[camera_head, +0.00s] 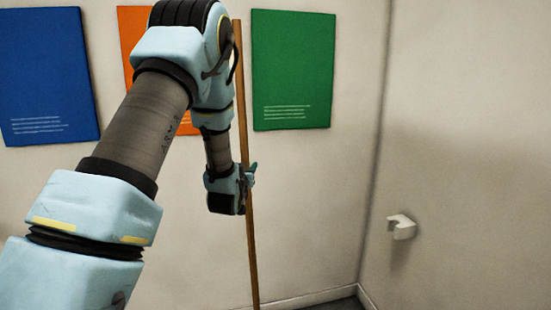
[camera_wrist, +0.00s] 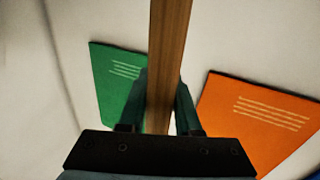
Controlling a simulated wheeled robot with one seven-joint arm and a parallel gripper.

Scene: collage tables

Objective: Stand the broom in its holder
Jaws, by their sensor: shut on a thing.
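The broom shows as a long brown wooden handle (camera_head: 249,235), nearly upright and leaning slightly, in the head view. My gripper (camera_head: 249,175) is shut on the handle around its middle. In the wrist view the handle (camera_wrist: 169,60) runs between the two fingers of my gripper (camera_wrist: 160,105). The broom's lower end is out of view below the head view. The holder (camera_head: 401,227) is a small white hooked bracket with an open notch, fixed on the right wall. The broom and my gripper are to the left of it, apart from it.
Blue (camera_head: 47,75), orange (camera_head: 135,35) and green (camera_head: 293,70) panels hang on the back wall. The room corner and a pale skirting board (camera_head: 315,297) lie between the broom and the right wall. The space between handle and holder looks clear.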

